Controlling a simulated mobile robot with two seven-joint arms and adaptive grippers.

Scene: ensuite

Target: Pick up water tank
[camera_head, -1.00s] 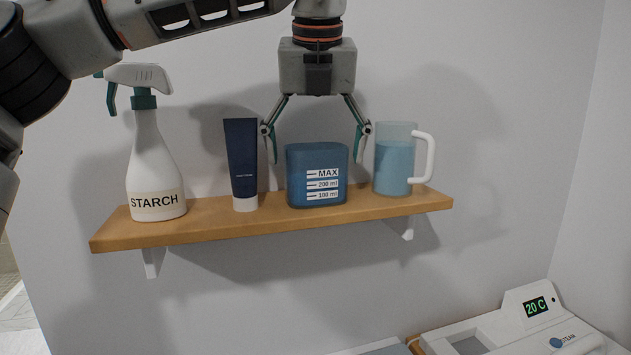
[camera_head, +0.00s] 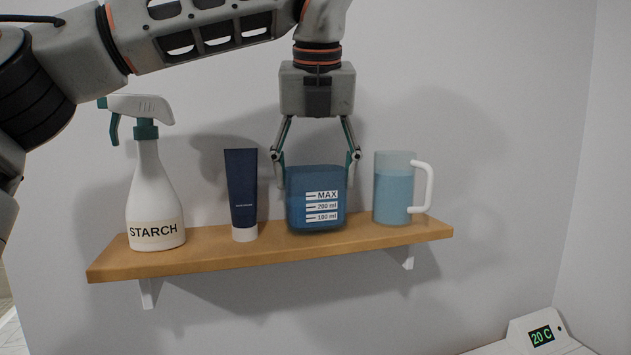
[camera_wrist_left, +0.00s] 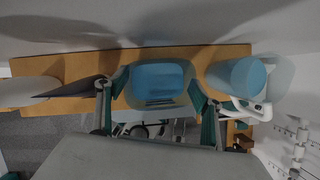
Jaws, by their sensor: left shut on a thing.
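The water tank (camera_head: 316,199) is a blue, rounded box with white MAX, 200 ml and 100 ml marks. It stands upright on the wooden shelf (camera_head: 200,250), between the dark blue tube and the jug. My left gripper (camera_head: 316,168) comes down from above and is shut on the tank, one finger at each side of its upper part. In the left wrist view the tank (camera_wrist_left: 160,82) shows from above between the two teal-tipped fingers. My right gripper is in neither view.
A white starch spray bottle (camera_head: 152,195) and a dark blue tube (camera_head: 242,190) stand left of the tank. A jug of blue liquid with a white handle (camera_head: 395,190) stands close on the right. A white device (camera_head: 545,335) reading 20 C is at the lower right.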

